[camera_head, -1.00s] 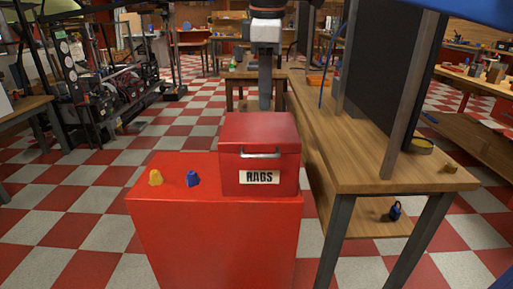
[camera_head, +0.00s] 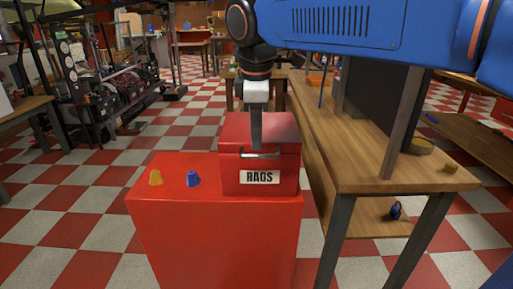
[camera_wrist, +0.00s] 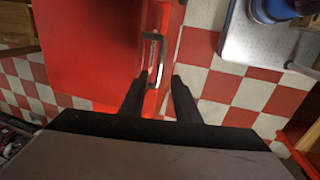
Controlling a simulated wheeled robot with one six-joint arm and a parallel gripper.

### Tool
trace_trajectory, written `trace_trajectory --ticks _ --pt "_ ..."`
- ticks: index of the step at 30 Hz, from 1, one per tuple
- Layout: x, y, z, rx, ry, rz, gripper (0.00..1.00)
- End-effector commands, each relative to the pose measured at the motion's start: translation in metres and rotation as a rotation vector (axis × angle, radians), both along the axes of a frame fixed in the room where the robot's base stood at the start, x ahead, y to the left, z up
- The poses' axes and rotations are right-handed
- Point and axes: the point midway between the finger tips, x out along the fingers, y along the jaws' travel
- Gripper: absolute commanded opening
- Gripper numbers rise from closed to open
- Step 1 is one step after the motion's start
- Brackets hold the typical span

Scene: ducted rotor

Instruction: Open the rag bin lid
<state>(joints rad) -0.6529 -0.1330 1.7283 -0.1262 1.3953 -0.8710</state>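The red rag bin (camera_head: 230,180) with a white "RAGS" label stands on a red cabinet, its lid (camera_head: 232,130) closed. A metal bar handle (camera_head: 262,154) runs across the front at the lid's lower edge. My gripper (camera_head: 257,147) points down in front of the lid, its tips at about the handle's height. In the wrist view the lid (camera_wrist: 85,50) is at upper left. The handle (camera_wrist: 160,50) reaches toward the gap between the two dark, spread fingers of my gripper (camera_wrist: 158,82). I cannot tell whether they touch it.
The red cabinet (camera_head: 215,235) carries a yellow object (camera_head: 155,178) and a blue object (camera_head: 193,179) left of the bin. A wooden workbench (camera_head: 400,177) stands close on the right, with a dark upright panel on it. Checkered floor (camera_head: 75,220) is open on the left.

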Motion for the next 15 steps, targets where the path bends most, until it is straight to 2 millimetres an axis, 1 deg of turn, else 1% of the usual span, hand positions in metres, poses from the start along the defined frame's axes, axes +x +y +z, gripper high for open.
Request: trace_trajectory --ticks 1,6,10,15 --pt "0.002 0.000 -0.009 -0.002 0.002 0.000 0.29" --pt "0.006 0.000 -0.033 -0.002 0.002 0.000 0.29" --pt "0.009 0.000 -0.044 0.000 0.001 0.000 0.29" --pt "0.010 0.000 -0.049 0.000 0.000 0.000 0.29"
